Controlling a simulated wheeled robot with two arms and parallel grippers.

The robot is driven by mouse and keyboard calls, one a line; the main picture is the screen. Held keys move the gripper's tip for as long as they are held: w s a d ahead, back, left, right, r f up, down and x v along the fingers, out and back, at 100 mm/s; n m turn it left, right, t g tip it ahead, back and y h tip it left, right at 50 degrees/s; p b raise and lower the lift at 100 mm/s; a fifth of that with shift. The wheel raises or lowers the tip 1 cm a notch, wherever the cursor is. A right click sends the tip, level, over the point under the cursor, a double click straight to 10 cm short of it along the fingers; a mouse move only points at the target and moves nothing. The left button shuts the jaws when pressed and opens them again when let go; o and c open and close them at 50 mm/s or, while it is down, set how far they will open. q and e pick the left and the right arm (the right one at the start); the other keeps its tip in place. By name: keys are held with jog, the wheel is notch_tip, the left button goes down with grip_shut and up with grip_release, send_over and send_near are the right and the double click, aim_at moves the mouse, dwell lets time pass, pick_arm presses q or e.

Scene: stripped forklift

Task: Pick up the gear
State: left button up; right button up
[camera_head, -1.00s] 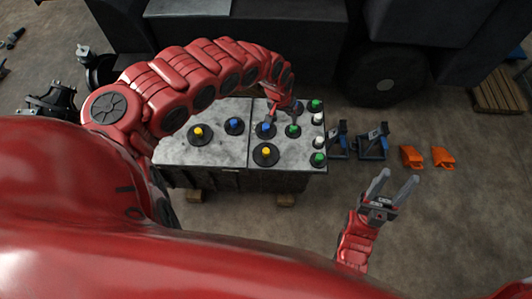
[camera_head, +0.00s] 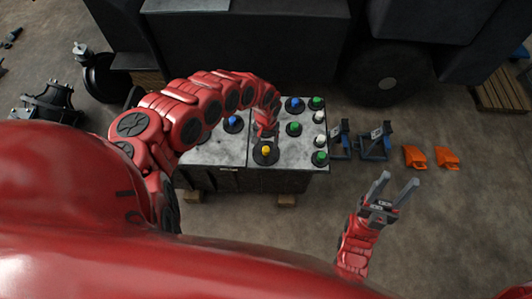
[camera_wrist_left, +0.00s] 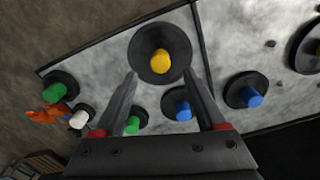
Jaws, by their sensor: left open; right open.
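Several black round gears with coloured centre pegs sit on a grey metal-topped box (camera_head: 222,155). A yellow-pegged gear (camera_head: 266,154) lies near its front edge; in the left wrist view the same gear (camera_wrist_left: 142,50) lies just beyond and between the open fingertips. My left gripper (camera_head: 265,136) is just behind this gear in the head view, apparently above the top, empty. A blue-pegged gear (camera_wrist_left: 182,104) shows between the fingers and a green-pegged one (camera_wrist_left: 132,125) by the left finger. My right gripper (camera_head: 392,190) is open and empty, right of the box.
Other gears stand close by: blue (camera_head: 295,104), green (camera_head: 294,129) and white (camera_head: 319,117). Right of the box are blue-grey brackets (camera_head: 375,143) and orange parts (camera_head: 446,158) on the floor. A dark vehicle with a wheel (camera_head: 387,80) stands behind. The right front floor is clear.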

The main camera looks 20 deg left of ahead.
pick_arm(q)
jog(key=shift+s+f, duration=0.15)
jog(key=shift+f, duration=2.15)
grip_shut()
